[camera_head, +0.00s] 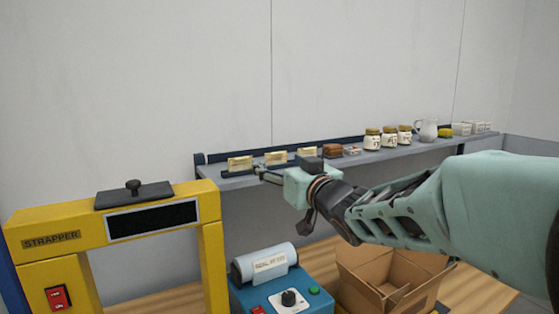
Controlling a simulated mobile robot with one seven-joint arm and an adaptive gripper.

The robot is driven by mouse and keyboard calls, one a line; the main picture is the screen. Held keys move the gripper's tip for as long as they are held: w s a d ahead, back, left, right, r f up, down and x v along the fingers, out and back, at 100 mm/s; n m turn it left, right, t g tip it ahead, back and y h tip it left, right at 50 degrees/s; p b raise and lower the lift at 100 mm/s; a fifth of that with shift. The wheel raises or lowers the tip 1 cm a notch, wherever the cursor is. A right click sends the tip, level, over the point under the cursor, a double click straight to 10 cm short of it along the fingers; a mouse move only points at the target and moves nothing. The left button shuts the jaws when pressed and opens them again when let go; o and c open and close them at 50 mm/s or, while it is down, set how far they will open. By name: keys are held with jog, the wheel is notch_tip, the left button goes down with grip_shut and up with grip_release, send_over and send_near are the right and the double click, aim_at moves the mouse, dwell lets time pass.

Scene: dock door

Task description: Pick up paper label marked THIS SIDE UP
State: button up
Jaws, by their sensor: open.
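Several small cream paper labels stand in a row at the left end of the grey wall shelf: a left one (240,163), a middle one (275,158) and a right one (306,151). Their print is too small to read, so I cannot tell which is marked THIS SIDE UP. My gripper (262,172) is open at the shelf's front edge, its fingers pointing left, just below and in front of the left and middle labels. I see no label between the fingers. My gripper body partly covers the area under the right label.
The shelf (240,182) also bears brown blocks (332,150), jars (389,137), a white pitcher (428,130) and a yellow item (445,133). Below are a yellow strapper (212,255), a blue sealing machine (240,298) and an open cardboard box (348,285).

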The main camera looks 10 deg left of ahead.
aim_at(243, 159)
jog(key=shift+n+g+y, duration=0.5)
jog(key=shift+y, duration=0.1)
jog(key=shift+w+a+f+p, duration=0.2)
jog(key=shift+w+a+p, duration=0.2)
jog(key=shift+w+a, duration=0.9)
jog(key=shift+w+a+f+p, duration=0.2)
jog(key=shift+w+a+p, duration=0.35)
jog(key=shift+a, duration=1.45)
jog(key=shift+w+a+f+p, duration=0.25)
jog(key=shift+w+a, duration=0.75)
jog(key=shift+a, duration=0.65)
jog(key=shift+w+a, duration=0.15)
jog(key=shift+w, duration=0.15)
jog(key=c, duration=0.8)
